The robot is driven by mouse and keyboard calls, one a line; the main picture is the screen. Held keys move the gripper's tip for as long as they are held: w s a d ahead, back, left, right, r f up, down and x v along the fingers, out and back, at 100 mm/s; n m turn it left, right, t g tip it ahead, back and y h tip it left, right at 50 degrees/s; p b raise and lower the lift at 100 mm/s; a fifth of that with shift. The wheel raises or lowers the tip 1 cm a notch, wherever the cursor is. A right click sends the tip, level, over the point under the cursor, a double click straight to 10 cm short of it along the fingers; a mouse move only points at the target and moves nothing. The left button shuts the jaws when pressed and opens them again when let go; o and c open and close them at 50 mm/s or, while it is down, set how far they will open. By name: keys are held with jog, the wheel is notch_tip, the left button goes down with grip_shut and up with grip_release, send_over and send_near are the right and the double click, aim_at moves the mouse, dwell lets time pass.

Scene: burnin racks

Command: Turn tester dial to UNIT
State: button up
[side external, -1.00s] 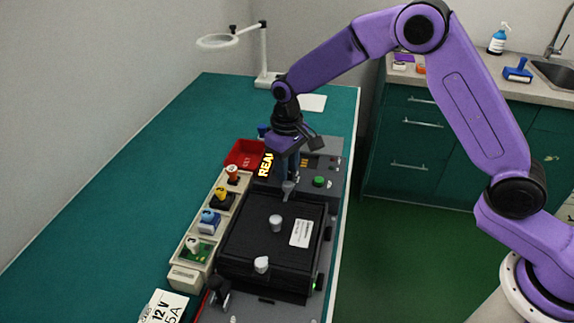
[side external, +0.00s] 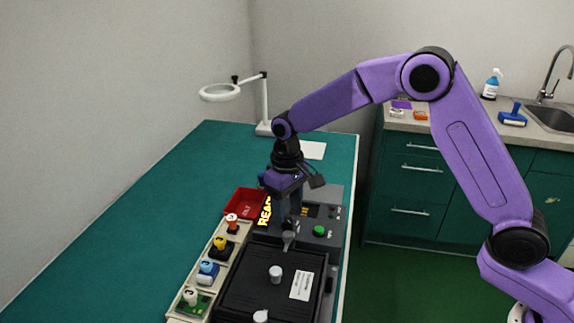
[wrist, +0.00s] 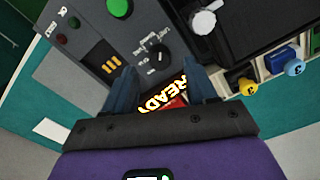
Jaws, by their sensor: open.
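The tester is a grey panel (side external: 331,217) at the far end of the rack. Its dial (wrist: 158,57) is a round black knob with small white lettering around it, too small to read surely. My gripper (wrist: 160,72) is open, its two blue fingers pointing at the panel with the dial between and just past the tips in the wrist view. I cannot tell whether the fingers touch the dial. In the side view my gripper (side external: 286,213) is over the panel and hides the dial. A lit yellow READY sign (side external: 265,212) stands beside it.
A green button (side external: 319,231) is on the panel. A black lidded box (side external: 262,285) with pale knobs lies in front. A tray (side external: 197,269) of coloured-knob parts runs along its left. A red bin (side external: 243,202) is behind. The green bench (side external: 130,225) is clear at left.

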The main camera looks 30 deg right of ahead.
aim_at(288, 220)
notch_tip(288, 220, up, 14)
jog(key=shift+r, duration=0.25)
jog(key=shift+s, duration=0.1)
dwell(0.5)
jog(key=s+d+f+n, duration=0.2)
jog(key=s+d, duration=0.3)
jog(key=s, duration=0.6)
jog(key=s+d+f+n, duration=0.3)
jog(key=s+d+n, duration=0.1)
jog(key=s, duration=0.8)
jog(key=s+d+f+n, duration=0.2)
jog(key=s+d, duration=0.5)
jog(key=s, duration=0.4)
jog(key=shift+s+f+n, duration=0.25)
jog(key=shift+s+n, duration=0.15)
jog(key=shift+c, duration=0.4)
